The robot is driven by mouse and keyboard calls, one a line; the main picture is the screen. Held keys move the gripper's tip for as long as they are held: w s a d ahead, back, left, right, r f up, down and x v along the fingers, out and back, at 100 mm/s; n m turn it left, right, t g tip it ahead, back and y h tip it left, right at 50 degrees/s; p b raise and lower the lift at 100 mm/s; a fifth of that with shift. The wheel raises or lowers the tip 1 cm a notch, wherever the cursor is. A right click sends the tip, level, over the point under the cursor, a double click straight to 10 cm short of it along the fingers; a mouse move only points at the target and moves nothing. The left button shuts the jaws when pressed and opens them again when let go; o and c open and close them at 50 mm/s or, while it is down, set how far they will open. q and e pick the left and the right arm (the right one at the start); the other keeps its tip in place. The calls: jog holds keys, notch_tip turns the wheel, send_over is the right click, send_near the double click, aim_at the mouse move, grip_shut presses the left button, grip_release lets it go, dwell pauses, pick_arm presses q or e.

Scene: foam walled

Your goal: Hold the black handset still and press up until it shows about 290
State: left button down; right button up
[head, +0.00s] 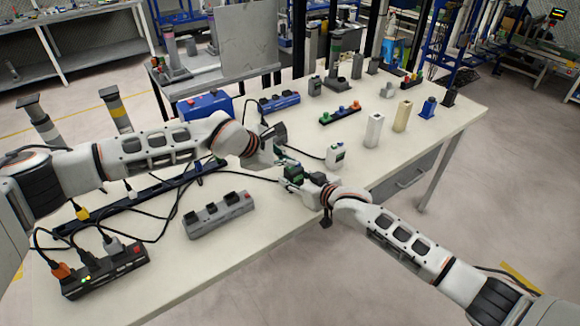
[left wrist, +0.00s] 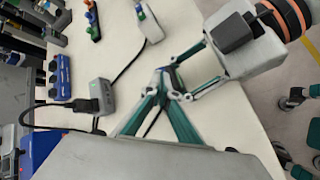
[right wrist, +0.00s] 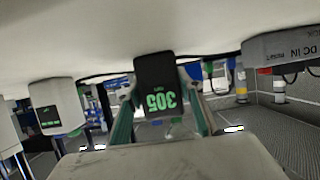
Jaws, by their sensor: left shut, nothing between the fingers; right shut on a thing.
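The black handset (right wrist: 157,88) is held between the fingers of my right gripper (right wrist: 160,122), clear in the right wrist view. Its green display appears upside down and reads about 305. In the head view the handset (head: 293,173) is small, above the table's front part, with my right gripper (head: 305,183) shut on it. My left gripper (head: 281,158) is shut and empty, close beside the handset. In the left wrist view my left fingertips (left wrist: 162,78) meet near the right gripper's fingers (left wrist: 180,85). The handset's buttons are hidden, and I cannot tell whether the left fingertips touch it.
A white handset-like device (head: 335,155) with a cable stands just right of the grippers. A grey power strip (head: 218,214) and a black one with plugs (head: 105,270) lie to the left. A row of coloured buttons (head: 340,112) lies behind.

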aim_at(288, 168)
pick_arm(q)
jog(key=shift+r, duration=0.6)
jog(key=shift+r, duration=0.1)
jog(key=shift+r, duration=2.4)
pick_arm(e)
jog(key=o, duration=1.2)
jog(key=shift+o, duration=0.2)
